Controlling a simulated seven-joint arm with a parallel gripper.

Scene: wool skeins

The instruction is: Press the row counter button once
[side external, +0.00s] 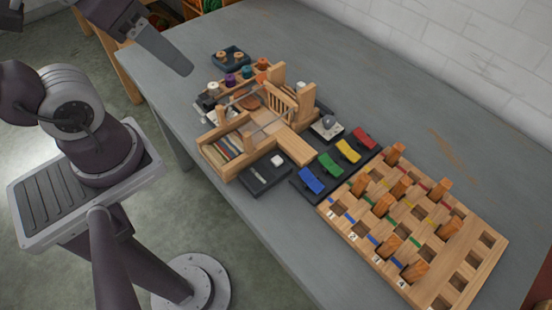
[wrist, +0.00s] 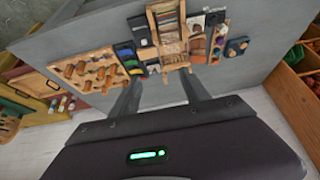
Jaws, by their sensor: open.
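A small pale base with a grey dome-shaped button (side external: 327,122) stands behind the coloured levers, right of the wooden loom. It looks like the row counter, but I cannot read any marking on it. It is small and unclear in the wrist view. My gripper (wrist: 161,76) is open, with two dark fingers apart and nothing visible between them. It is high above and away from the table, touching nothing there.
The wooden loom (side external: 222,148) fills the table's middle. A dark panel with a white block (side external: 277,160) lies in front. Blue, green, yellow and red levers (side external: 330,165) adjoin a pegboard (side external: 468,232). The grey table (side external: 400,80) is clear behind.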

